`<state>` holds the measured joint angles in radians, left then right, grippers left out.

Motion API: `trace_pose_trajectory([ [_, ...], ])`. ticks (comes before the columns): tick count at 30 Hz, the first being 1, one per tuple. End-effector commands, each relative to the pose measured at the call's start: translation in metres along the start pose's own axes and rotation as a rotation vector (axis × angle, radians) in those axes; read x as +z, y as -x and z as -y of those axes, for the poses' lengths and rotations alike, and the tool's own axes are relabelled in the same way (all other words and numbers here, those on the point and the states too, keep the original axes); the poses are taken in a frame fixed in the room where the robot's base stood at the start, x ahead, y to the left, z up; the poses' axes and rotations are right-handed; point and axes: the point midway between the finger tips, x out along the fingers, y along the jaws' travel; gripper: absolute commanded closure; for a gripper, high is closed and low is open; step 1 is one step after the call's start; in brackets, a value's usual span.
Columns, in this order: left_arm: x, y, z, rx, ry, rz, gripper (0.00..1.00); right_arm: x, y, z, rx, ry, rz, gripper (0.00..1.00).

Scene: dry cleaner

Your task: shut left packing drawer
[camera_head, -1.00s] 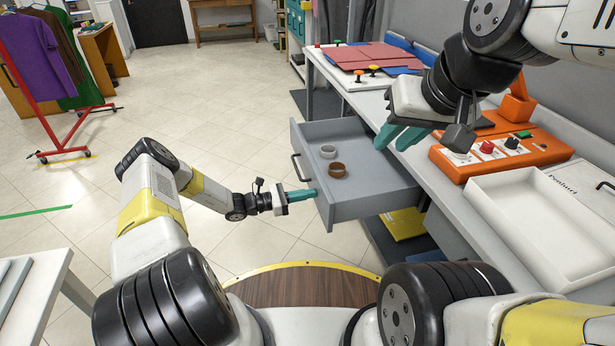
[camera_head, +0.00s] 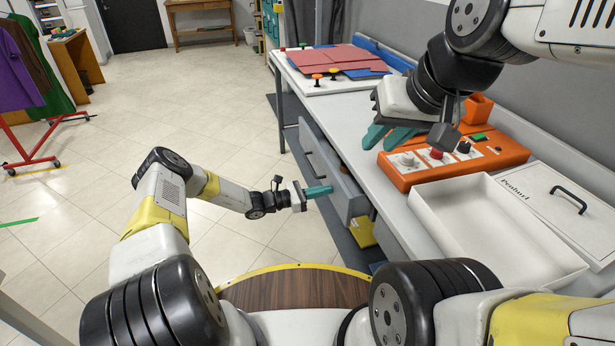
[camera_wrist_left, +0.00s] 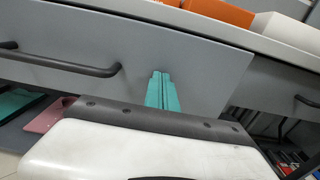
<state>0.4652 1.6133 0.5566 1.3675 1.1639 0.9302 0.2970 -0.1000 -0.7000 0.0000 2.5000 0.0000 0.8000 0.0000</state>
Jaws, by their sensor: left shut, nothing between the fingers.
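The left packing drawer (camera_head: 330,170) is a grey drawer under the white bench. It stands out only a little from the bench now, and its inside is mostly hidden. Its dark bar handle (camera_wrist_left: 65,64) shows on the front panel in the left wrist view. My left gripper (camera_head: 318,191), with teal fingers, is shut and empty at the drawer's front panel, right of the handle; the fingertips (camera_wrist_left: 162,85) appear to be against the panel. My right gripper (camera_head: 385,136) hangs over the bench top near the orange control box, its teal fingers apart.
The orange control box (camera_head: 455,158) with knobs and a white open tray (camera_head: 440,222) sit on the bench (camera_head: 350,122). Red and blue folded pieces (camera_head: 345,58) lie at its far end. A yellow item (camera_head: 362,232) lies below the drawer.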

Motion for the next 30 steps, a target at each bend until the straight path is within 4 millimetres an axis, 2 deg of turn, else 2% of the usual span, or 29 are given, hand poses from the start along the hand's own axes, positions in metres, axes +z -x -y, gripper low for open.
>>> trace_pose_trajectory([
  [1,0.001,-0.012,0.001,-0.003,-0.001,0.002,1.00,0.000,0.000,0.000,0.000,0.000,0.000,0.75],
  [6,0.000,-0.042,0.001,-0.001,-0.001,0.002,1.00,0.000,0.000,0.000,0.000,0.000,0.000,0.75],
  [12,0.000,-0.065,0.001,-0.001,0.000,0.001,1.00,0.000,0.000,0.000,0.000,0.000,0.000,0.75],
  [18,0.001,-0.075,-0.001,0.001,0.000,0.001,1.00,0.000,0.000,0.000,0.000,0.000,0.000,0.75],
  [30,0.002,-0.079,0.000,0.002,0.000,0.001,1.00,0.000,0.000,0.000,0.000,0.000,0.000,0.75],
])
